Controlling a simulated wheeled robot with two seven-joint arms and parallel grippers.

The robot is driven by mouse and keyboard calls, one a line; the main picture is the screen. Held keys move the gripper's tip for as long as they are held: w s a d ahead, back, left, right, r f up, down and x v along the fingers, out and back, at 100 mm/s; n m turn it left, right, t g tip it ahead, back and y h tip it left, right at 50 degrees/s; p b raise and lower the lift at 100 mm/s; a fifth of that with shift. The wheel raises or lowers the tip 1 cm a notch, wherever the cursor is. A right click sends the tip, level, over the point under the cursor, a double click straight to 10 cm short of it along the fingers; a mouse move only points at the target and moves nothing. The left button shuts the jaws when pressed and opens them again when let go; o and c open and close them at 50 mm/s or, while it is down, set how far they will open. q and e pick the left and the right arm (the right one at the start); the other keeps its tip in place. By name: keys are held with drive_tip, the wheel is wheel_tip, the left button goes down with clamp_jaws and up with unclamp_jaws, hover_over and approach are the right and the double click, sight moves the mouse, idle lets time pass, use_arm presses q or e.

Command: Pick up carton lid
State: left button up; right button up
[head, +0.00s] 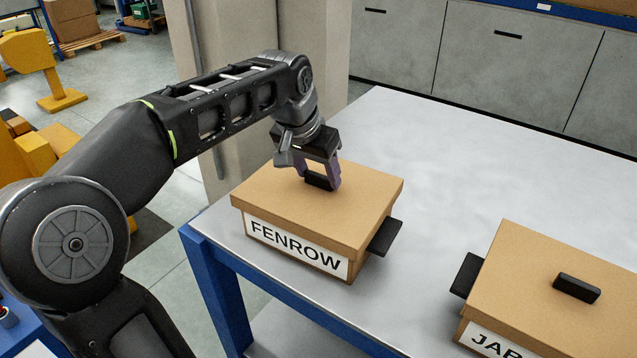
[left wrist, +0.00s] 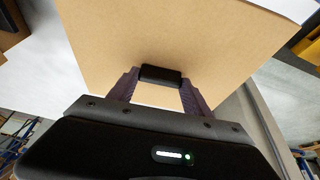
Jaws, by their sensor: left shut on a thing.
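A brown carton labelled FENROW (head: 295,246) stands on the table near its left corner. Its flat brown lid (head: 358,200) sits on top, with a black handle in the middle. My left gripper (head: 321,180) is over the lid and shut on that handle. In the left wrist view the black handle (left wrist: 161,76) is between the two purple fingers, and the lid (left wrist: 170,35) fills the area beyond. The lid appears to rest on the carton; I cannot tell of any gap. My right gripper is not in view.
A second lidded carton (head: 490,338), its label partly cut off, stands at the right with a black handle on top. Black side tabs stick out between the cartons. The grey table (head: 440,150) is clear behind them. A pillar (head: 235,110) stands behind my left arm.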

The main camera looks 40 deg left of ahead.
sight(318, 176)
use_arm(q)
drive_tip(key=shift+r, duration=0.1)
wheel_tip(318, 176, up, 10)
idle(0.4)
drive_tip(key=shift+s, duration=0.1)
idle(0.5)
